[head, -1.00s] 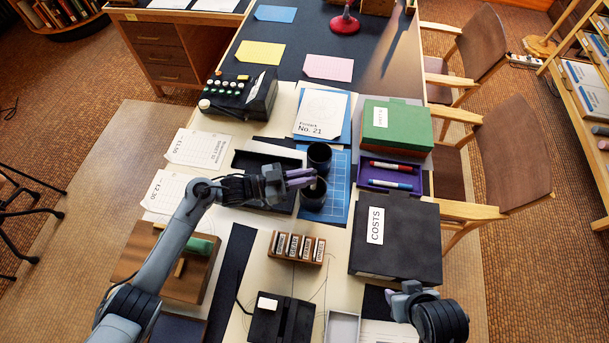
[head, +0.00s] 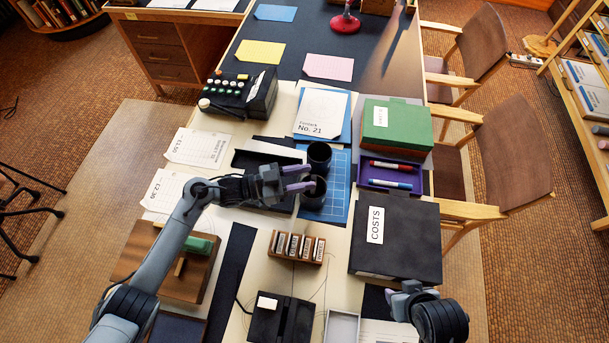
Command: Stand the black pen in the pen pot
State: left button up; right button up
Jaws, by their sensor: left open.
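Two dark round pots stand on the blue gridded mat (head: 338,192): a far pot (head: 319,154) and a near pot (head: 315,196). I cannot tell which is the pen pot. My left gripper (head: 304,178) is open, with its two purple-grey fingers spread at the rim of the near pot and partly covering it. I cannot make out the black pen; dark surroundings and the fingers hide detail there. My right gripper (head: 402,292) is low at the right, away from the pots, and its fingers are too unclear to judge.
Right of the pots are a purple tray (head: 372,185) with red and blue markers, a green box (head: 396,127) and a black COSTS box (head: 415,240). A wooden stamp rack (head: 297,247) stands nearer. A black adding machine (head: 238,93) is at the far left.

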pick_arm(q)
jog(key=v, duration=1)
jog(key=shift+f, duration=0.1)
dwell(0.5)
